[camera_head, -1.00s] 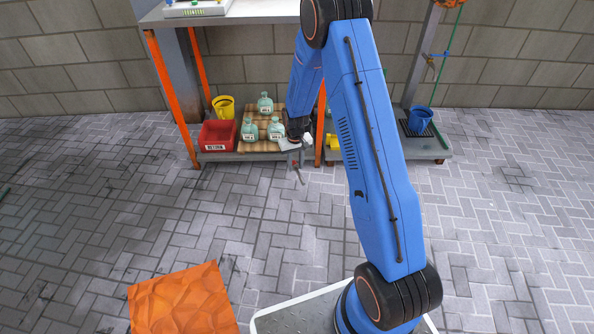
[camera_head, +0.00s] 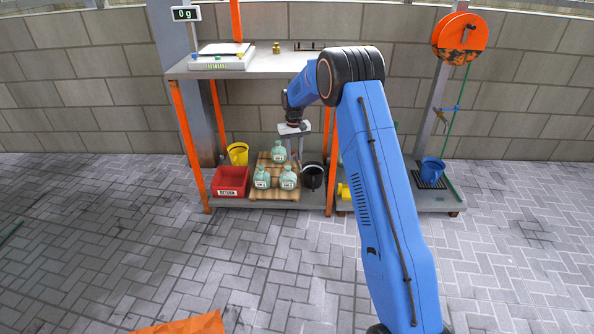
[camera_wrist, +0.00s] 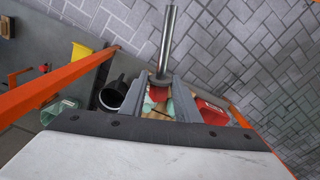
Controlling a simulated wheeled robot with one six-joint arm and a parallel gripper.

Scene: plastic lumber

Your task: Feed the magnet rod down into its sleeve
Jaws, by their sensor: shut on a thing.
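My gripper (camera_head: 293,150) hangs in front of the shelf unit, between the upper board and the low platform. In the wrist view my gripper (camera_wrist: 164,85) is shut on the magnet rod (camera_wrist: 168,42), a straight shiny metal bar with a wider collar and some red near the fingertips. The rod sticks out past the fingers, over the paved floor in that view. In the head view the rod cannot be told apart from the gripper. I cannot make out with certainty which thing is the sleeve.
The upper board (camera_head: 250,70) bears a scale (camera_head: 222,62) and a brass weight (camera_head: 276,48). Below stand a red return bin (camera_head: 231,182), a yellow bucket (camera_head: 238,153), several green bottles (camera_head: 288,178) and a black bucket (camera_head: 313,176). Orange posts (camera_head: 190,150) flank them. The paved floor ahead is open.

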